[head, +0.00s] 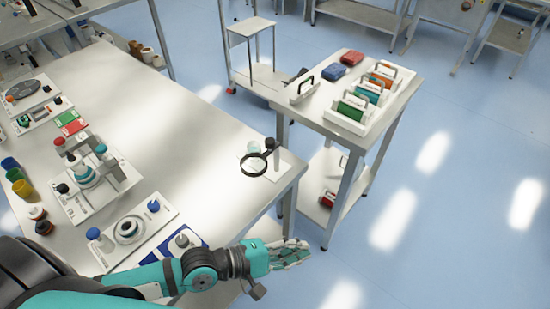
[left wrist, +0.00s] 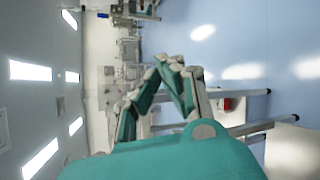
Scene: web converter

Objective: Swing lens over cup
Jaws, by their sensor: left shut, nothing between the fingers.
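The lens (head: 252,165) is a round magnifier in a dark ring, at the near right corner of the long table. Its arm joins a small dark-topped post (head: 269,146). A small pale cup (head: 253,147) stands just behind the lens; in the picture the lens ring sits below the cup and does not cover it. My left gripper (head: 299,253) is shut and empty, past the table's end and nearer to me than the lens, touching nothing. Its fingers also show in the left wrist view (left wrist: 178,65), tips together. My right gripper is not in view.
The long table (head: 160,90) has a clear middle; devices with knobs (head: 90,185) and coloured cups (head: 20,180) crowd its left side. A blue-edged pad (head: 175,249) lies near my arm. Beyond a gap, a cart (head: 310,112) holds coloured spools (head: 355,107). Blue floor is open at right.

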